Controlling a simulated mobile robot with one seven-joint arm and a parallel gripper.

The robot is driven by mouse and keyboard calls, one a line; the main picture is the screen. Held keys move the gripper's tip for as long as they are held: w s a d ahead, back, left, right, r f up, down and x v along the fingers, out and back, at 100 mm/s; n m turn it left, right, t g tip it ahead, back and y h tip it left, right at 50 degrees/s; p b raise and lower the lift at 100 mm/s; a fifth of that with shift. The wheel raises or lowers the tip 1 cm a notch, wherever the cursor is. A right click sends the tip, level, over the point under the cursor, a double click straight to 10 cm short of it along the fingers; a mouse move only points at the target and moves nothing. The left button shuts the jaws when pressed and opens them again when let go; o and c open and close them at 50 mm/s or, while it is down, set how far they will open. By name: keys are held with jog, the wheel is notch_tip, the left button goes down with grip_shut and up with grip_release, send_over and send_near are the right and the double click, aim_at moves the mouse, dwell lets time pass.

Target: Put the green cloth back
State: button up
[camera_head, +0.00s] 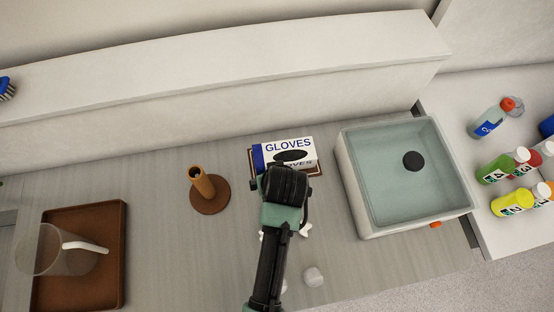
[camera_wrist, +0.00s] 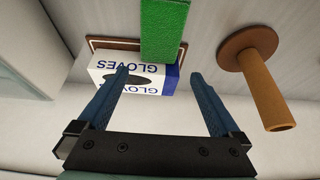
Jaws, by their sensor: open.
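The green cloth (camera_wrist: 163,28) shows only in the wrist view, as a bright green block-like shape cut off by the top edge. Its lower end overlaps the edge of the white and blue gloves box (camera_wrist: 135,75). In the head view I cannot make out the cloth; my arm covers that area. My gripper (camera_wrist: 158,73) is open, with its two blue fingers apart and nothing between them. The cloth's end lies just beyond the fingertips in the picture, roughly in line with the gap. I cannot tell its exact distance.
The gloves box (camera_head: 283,150) stands on a brown-edged tray. A brown post on a round base (camera_head: 209,193) stands left of it. A brown tray (camera_head: 80,284) holds a clear beaker at left.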

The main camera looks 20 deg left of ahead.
jog(key=v, duration=1)
jog(key=shift+s+r+b, duration=0.15)
jog(key=shift+r+b, duration=0.15)
jog(key=shift+b, duration=0.1)
jog(key=w+d+r+m+t, duration=0.1)
jog(key=w+r+t, duration=0.35)
jog(key=r, duration=0.55)
jog(key=w+d+r+m+t, duration=0.15)
jog(key=w+r+t, duration=0.3)
jog(key=r, duration=0.55)
jog(key=w+d+r+m+t, duration=0.1)
jog(key=w+d+r+t, duration=0.15)
jog(key=w+r, duration=0.6)
jog(key=s+d+r+m+t+h, duration=0.1)
jog(key=s+r+t, duration=0.3)
jog(key=r, duration=0.6)
jog(key=s+d+r+m+t+h, duration=0.1)
jog(key=s+r+t, duration=0.3)
jog(key=r, duration=0.5)
jog(key=s+d+r+m+t+h, duration=0.1)
jog(key=s+d+r+t, duration=0.2)
jog(key=r, duration=0.7)
jog(key=shift+s+r+t, duration=0.35)
jog(key=shift+s+t, duration=0.1)
jog(key=shift+s, duration=0.7)
